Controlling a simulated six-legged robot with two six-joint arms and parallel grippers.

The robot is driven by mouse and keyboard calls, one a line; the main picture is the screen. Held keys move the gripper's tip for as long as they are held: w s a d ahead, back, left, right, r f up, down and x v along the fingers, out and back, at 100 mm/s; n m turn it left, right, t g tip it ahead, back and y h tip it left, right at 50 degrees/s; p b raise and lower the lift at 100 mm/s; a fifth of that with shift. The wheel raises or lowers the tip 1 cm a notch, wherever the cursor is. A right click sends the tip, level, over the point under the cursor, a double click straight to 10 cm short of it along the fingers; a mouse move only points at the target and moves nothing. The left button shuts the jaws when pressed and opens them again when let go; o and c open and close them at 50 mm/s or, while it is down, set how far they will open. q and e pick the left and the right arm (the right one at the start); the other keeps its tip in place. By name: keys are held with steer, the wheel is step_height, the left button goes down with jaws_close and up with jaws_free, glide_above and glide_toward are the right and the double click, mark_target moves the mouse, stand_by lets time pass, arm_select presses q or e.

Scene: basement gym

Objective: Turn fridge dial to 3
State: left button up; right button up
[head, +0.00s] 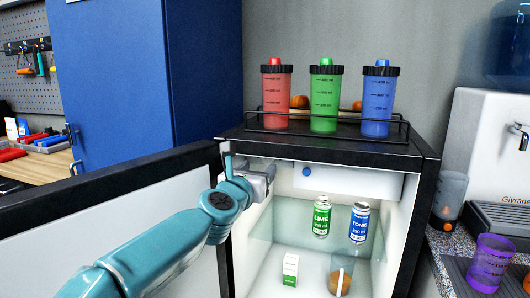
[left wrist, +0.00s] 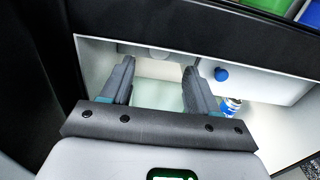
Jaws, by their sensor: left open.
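The small open fridge (head: 425,160) has a black frame and a white inside. My left gripper (head: 266,174) is at its upper left, inside the door opening. In the left wrist view the gripper (left wrist: 159,66) is open, with its two fingers apart. A grey rounded part (left wrist: 160,53), possibly the dial, shows beyond and between the fingertips, apart from them; its markings cannot be read. A round blue knob (head: 306,171) sits on the white box under the fridge top; it also shows right of the fingers in the left wrist view (left wrist: 222,75). My right gripper is not in view.
The fridge door (head: 110,215) stands open to the left. A green can (head: 321,216), a blue-white can (head: 359,222), a small carton (head: 290,269) and a brown item in a glass (head: 341,279) are inside. Red, green and blue shakers (head: 325,97) stand on top behind a rail.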

mark_target(267, 160)
arm_select(q)
steer(key=p+x, duration=0.1)
steer(key=x, duration=0.1)
steer(key=p+x, duration=0.2)
steer(key=shift+w+d+r, duration=0.1)
steer(key=shift+w+r, duration=0.15)
steer(key=shift+w, duration=0.1)
steer(key=shift+w+d+f+p, duration=0.15)
steer(key=shift+w+d+p, duration=0.05)
steer(key=shift+w+p, duration=0.35)
steer(key=shift+w+f, duration=0.1)
steer(key=shift+w, duration=0.05)
steer(key=c, duration=1)
steer(key=shift+m, duration=0.7)
steer(key=shift+c, duration=0.2)
steer(key=o, duration=1)
steer(key=shift+o, duration=0.2)
